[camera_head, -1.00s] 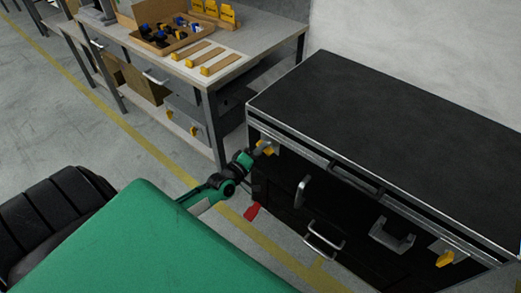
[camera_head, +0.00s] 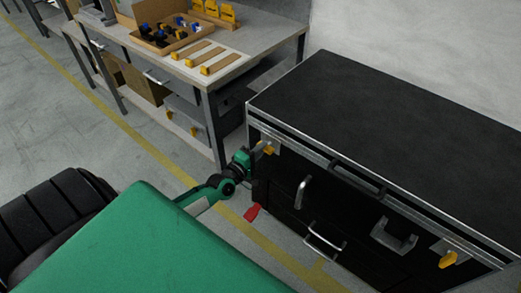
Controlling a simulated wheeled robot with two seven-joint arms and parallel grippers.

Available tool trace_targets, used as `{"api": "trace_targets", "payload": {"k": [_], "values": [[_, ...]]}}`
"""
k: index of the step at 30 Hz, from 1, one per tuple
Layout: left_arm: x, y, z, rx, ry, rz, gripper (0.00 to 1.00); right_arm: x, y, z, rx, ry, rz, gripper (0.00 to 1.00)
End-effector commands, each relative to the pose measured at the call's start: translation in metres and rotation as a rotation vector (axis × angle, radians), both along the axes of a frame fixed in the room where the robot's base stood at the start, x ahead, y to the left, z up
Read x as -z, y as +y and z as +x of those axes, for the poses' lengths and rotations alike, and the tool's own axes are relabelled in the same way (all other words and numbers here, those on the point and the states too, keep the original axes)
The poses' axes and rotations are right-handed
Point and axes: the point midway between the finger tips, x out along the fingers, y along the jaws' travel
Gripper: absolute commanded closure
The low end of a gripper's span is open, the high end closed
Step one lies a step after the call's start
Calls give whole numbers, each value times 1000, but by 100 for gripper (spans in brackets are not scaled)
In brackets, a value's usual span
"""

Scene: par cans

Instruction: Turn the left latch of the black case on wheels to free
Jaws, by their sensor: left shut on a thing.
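The black case on wheels (camera_head: 390,145) stands at the right with silver edges, its front toward me. Its left latch (camera_head: 269,149) is a small yellow tab on a grey plate at the upper left of the front. My left gripper (camera_head: 258,150) reaches in from the left and is shut on this latch; the fingertips are small and partly hidden. The right latch (camera_head: 448,259) is a similar yellow tab on a grey plate at the right of the front. My right gripper is not in view.
The front has silver handles (camera_head: 302,190) and a dark bar handle (camera_head: 357,180) near the top. A red piece (camera_head: 252,212) sticks out at the lower left. A workbench (camera_head: 225,75) with a tray of parts (camera_head: 157,40) stands behind left. Yellow-lined floor lies between.

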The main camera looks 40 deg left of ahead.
Motion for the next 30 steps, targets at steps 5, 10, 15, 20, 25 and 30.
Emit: {"api": "trace_targets", "payload": {"k": [5,10,15,20,25,30], "values": [[0,0,0,-1,1,-2,80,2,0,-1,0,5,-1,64],[0,0,0,-1,0,-1,64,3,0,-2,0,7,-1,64],[0,0,0,0,0,-1,64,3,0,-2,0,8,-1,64],[1,1,-7,-1,1,0,64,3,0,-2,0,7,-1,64],[1,2,-31,0,3,0,64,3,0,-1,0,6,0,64],[1,5,-61,0,3,0,64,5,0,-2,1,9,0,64]]}}
